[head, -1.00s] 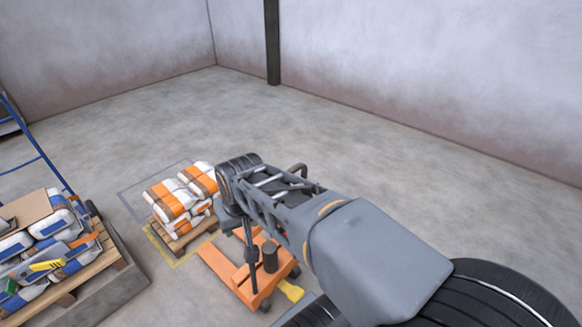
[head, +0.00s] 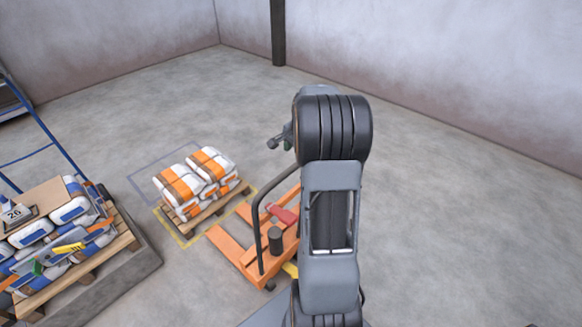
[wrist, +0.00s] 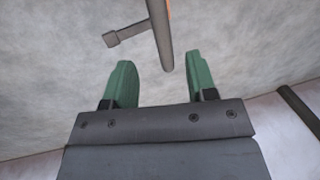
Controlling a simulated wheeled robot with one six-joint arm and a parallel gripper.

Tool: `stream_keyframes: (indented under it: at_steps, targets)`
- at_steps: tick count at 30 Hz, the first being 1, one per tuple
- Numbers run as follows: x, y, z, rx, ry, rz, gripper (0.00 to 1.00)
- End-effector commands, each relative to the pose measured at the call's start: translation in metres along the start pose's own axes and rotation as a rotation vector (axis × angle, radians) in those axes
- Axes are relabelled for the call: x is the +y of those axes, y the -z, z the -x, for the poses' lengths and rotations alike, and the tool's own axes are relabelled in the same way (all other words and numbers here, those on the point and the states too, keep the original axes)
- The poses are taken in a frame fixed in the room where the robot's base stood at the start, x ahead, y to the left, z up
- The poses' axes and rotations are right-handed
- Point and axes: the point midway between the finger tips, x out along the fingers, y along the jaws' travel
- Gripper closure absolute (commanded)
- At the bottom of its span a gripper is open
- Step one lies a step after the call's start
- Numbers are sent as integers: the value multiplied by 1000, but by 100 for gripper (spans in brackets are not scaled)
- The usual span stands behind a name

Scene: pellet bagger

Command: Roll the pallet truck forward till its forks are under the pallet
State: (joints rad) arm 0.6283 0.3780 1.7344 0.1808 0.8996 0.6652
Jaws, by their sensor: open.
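The orange pallet truck (head: 232,262) stands on the floor, its forks pointing at the small wooden pallet (head: 213,211). The fork tips lie just short of the pallet's near side, with a narrow floor gap. The pallet carries several orange-and-white bags (head: 181,184). The truck's black handle (head: 257,222) rises and curves back, its end hidden behind my arm. My gripper (head: 281,140) is mostly hidden too. In the wrist view its green fingers (wrist: 160,62) are open; a dark bar with an orange edge (wrist: 161,35) ends between or beyond them. I cannot tell whether it touches.
At left, a larger pallet (head: 118,243) of blue-and-white bags sits on a grey block (head: 140,262), beside a blue frame (head: 62,172). Yellow floor lines (head: 168,229) surround the small pallet. Floor behind it and to the right is clear up to the walls; a dark post (head: 278,35) stands there.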

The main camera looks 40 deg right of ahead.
Motion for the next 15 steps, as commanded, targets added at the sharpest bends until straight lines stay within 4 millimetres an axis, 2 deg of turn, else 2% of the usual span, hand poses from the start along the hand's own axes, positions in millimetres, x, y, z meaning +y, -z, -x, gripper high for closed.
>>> stream_keyframes:
  at_steps: [6, 15]
  targets:
    - [0, -2, -42, -3, -4, 4, 48]
    - [0, -1, -82, -1, -1, 4, 48]
